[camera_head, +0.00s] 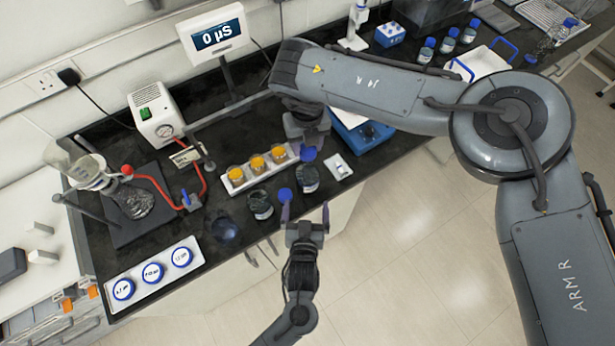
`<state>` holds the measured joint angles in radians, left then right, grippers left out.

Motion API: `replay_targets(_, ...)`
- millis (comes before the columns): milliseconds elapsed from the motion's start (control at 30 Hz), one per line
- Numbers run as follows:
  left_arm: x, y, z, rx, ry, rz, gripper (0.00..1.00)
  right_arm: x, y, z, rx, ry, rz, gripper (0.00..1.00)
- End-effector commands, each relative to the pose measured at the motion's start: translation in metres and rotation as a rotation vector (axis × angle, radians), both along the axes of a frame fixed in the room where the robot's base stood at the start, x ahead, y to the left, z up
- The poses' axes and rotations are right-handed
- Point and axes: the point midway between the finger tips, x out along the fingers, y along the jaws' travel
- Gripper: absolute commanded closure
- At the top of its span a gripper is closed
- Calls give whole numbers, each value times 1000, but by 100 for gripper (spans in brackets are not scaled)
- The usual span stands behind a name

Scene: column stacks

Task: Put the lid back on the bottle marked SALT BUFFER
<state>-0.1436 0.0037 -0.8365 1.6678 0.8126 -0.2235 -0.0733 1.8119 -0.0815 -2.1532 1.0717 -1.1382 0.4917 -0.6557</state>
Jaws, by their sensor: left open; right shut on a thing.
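A dark glass bottle (307,180) stands near the bench's front edge. My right gripper (306,146) comes down from above, shut on a blue lid (308,155) at the bottle's mouth; I cannot tell whether the lid touches the bottle. A second dark bottle (260,207) stands to the left with no lid visible on it. Another blue lid (284,194) shows between the two bottles, near my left gripper's left finger. My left gripper (306,211) is open, below the first bottle, with its fingers spread. The bottle labels are too small to read, so I cannot tell which is SALT BUFFER.
A white rack (233,186) with amber-filled cups is behind the bottles. A white tray (189,243) with blue-rimmed round dishes lies front left. Tubing and a flask (133,200) stand at left. A blue device (362,138) is right of my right gripper. Several blue-capped bottles stand far right.

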Motion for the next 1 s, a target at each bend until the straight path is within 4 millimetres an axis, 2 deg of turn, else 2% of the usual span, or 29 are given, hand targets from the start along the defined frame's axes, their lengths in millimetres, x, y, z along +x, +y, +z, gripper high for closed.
replay_targets(233, 22, -1, -6, 1, -2, 1, 0, 0, 0, 0, 0, 0, 0, 82)
replay_targets(700, 91, -4, -27, 1, 0, 1, 0, 0, 0, 0, 0, 0, 0, 82)
replay_targets(1000, 111, -5, -35, 0, 1, 0, 0, 0, 0, 0, 0, 0, 0, 82)
